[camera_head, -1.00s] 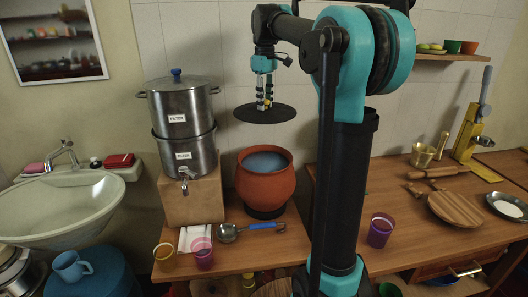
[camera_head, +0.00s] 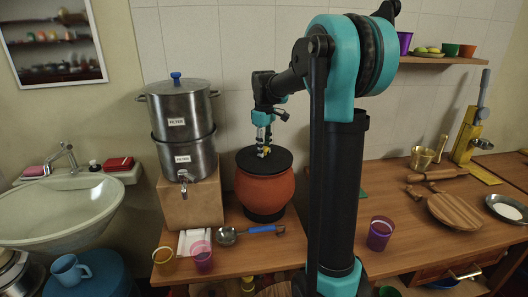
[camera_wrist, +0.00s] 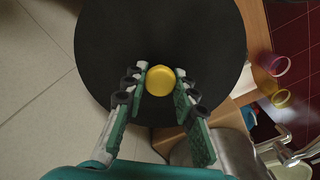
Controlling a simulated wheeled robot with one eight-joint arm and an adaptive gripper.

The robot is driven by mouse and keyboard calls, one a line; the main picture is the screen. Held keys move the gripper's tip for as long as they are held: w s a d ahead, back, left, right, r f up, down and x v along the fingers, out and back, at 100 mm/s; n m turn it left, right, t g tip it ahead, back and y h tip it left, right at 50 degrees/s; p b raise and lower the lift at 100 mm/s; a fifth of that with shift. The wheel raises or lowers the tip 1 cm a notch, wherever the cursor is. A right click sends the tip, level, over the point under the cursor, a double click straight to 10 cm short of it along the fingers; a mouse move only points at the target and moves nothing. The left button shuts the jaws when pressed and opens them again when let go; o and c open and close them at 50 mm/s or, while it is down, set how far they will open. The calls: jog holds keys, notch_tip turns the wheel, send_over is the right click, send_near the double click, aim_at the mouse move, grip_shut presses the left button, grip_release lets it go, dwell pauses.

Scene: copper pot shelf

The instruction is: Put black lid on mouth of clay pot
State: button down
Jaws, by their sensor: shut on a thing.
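The black lid (camera_head: 276,161) is a flat dark disc with a yellow knob (camera_wrist: 160,81). In the head view it lies level over the mouth of the clay pot (camera_head: 264,188), covering the opening. The pot is reddish-brown and round, and stands on the counter. My gripper (camera_head: 263,152) is above the lid, pointing down, with its fingers shut on the knob. In the wrist view the knob sits between the fingertips, and the lid (camera_wrist: 205,40) hides the pot. Whether the lid's underside touches the rim all round cannot be told.
A steel water filter (camera_head: 182,125) stands on a box (camera_head: 190,203) left of the pot. A ladle (camera_head: 228,235) and two cups, yellow (camera_head: 164,261) and pink (camera_head: 201,257), are in front. A purple cup (camera_head: 380,233) is to the right.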

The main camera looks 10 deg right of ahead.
jog(key=shift+f, duration=0.6)
jog(key=shift+f, duration=0.1)
jog(key=c, duration=1.2)
grip_release()
notch_tip(320, 180, up, 12)
jog(key=shift+s, duration=0.1)
